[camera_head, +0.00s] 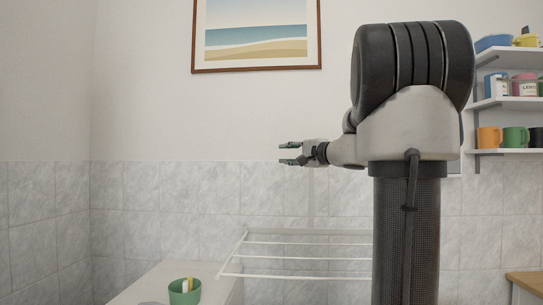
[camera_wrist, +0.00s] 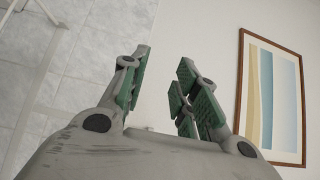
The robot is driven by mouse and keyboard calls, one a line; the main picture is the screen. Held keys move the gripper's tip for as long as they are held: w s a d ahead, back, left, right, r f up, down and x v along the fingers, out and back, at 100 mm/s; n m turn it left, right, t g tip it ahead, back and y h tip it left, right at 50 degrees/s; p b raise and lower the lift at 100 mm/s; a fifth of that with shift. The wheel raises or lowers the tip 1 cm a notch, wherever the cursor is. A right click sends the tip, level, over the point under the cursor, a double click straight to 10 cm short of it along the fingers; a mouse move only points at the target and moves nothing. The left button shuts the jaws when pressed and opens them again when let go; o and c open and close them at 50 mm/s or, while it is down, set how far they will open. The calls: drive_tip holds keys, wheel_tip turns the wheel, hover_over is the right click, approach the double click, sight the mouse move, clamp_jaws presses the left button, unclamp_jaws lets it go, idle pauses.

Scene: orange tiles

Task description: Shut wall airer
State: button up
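The white wall airer (camera_head: 300,257) is folded out from the tiled wall, its bars reaching toward me low in the head view. My arm hides its right part. In the wrist view, part of a white frame (camera_wrist: 50,62) shows at the upper left, likely the airer. My gripper (camera_head: 284,153) is above the airer in the head view, pointing left, with its fingers apart and nothing between them. The wrist view also shows the green-padded fingers (camera_wrist: 163,82) spread and empty.
A white counter (camera_head: 150,283) with a green cup (camera_head: 185,292) stands left of the airer. A framed beach picture (camera_head: 257,40) hangs above. Shelves (camera_head: 508,103) with mugs and jars are at the right, above a wooden surface (camera_head: 526,282).

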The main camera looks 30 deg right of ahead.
drive_tip(key=s, duration=0.2)
drive_tip(key=shift+s+d, duration=0.25)
drive_tip(key=shift+s, duration=0.05)
drive_tip(key=shift+c, duration=0.3)
